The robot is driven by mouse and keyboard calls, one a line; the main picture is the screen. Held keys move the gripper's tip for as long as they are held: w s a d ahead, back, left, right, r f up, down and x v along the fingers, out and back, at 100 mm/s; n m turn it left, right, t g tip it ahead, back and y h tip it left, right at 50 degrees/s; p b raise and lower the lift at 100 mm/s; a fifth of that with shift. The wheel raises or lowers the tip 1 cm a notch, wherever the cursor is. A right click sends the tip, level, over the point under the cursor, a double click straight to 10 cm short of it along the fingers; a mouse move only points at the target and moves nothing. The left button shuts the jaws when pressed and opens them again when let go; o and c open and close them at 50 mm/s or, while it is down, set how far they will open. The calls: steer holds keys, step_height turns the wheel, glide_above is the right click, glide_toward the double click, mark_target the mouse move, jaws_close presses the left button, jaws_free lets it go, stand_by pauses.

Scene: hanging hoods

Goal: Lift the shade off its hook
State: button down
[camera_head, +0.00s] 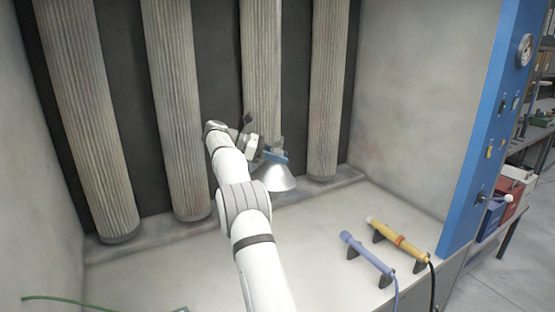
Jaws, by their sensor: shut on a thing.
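A silver-grey cone-shaped shade (277,179) hangs upright, wide end down, in front of the ribbed columns near the back of the booth. My gripper (276,156) is at the top of the shade and is shut on it. My white arm reaches up from the bottom of the view and covers the area left of the shade. The hook cannot be made out, so I cannot tell whether the shade still hangs on it.
Tall ribbed filter columns (180,100) stand along the back wall. A blue tool (367,253) and a yellow tool (399,239) rest on black stands at the right. A blue panel (480,140) edges the booth.

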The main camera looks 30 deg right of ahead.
steer(key=shift+s+f+b, duration=0.1)
steer(key=shift+s+b, duration=0.15)
steer(key=shift+b, duration=0.05)
steer(key=shift+s+a+b, duration=0.1)
steer(key=shift+s+b, duration=0.85)
steer(key=shift+b, duration=0.1)
steer(key=shift+s, duration=0.15)
steer(key=s+b, duration=0.7)
steer(key=s, duration=0.2)
steer(key=shift+s+a+r, duration=0.3)
steer(key=shift+s+a, duration=0.05)
steer(key=shift+a, duration=0.1)
steer(key=shift+f, duration=0.1)
